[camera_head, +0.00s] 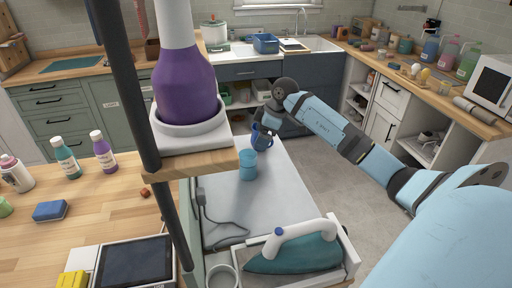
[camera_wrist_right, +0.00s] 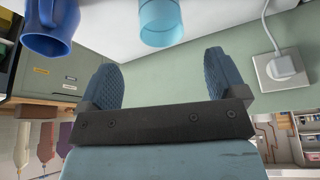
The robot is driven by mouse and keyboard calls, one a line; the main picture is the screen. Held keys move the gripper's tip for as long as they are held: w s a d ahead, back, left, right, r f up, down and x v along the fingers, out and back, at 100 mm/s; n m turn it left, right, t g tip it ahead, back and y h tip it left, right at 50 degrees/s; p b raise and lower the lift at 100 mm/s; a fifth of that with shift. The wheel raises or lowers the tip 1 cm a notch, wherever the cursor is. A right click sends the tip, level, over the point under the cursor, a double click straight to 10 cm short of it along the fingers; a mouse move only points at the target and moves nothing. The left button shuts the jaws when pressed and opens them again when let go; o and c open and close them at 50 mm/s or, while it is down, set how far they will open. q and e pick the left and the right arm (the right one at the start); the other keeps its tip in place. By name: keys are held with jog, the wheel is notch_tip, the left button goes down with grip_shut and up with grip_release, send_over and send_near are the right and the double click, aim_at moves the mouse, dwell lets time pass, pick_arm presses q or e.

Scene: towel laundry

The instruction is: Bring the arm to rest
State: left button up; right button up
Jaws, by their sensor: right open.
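My right gripper (camera_head: 266,124) is at the far end of the grey worktop (camera_head: 275,185), with its arm coming in from the right. In the right wrist view its two fingers (camera_wrist_right: 157,76) stand wide apart with nothing between them. A dark blue mug (camera_head: 262,139) is right by the gripper in the head view; whether they touch cannot be told there. In the wrist view the mug (camera_wrist_right: 48,28) is beyond the fingers at upper left. A light blue cup (camera_head: 247,166) stands nearer on the worktop; it also shows in the wrist view (camera_wrist_right: 160,24). My left gripper is out of view.
A teal iron (camera_head: 295,250) with a white handle sits at the worktop's near end. A purple bottle (camera_head: 184,85) stands on a white base left of it. A wooden counter (camera_head: 110,205) holds bottles and a blue sponge (camera_head: 50,211). Floor (camera_head: 345,185) right of the worktop is clear.

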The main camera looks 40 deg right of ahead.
jog(key=shift+s+d+r, duration=0.15)
jog(key=shift+r, duration=0.4)
jog(key=shift+r, duration=0.1)
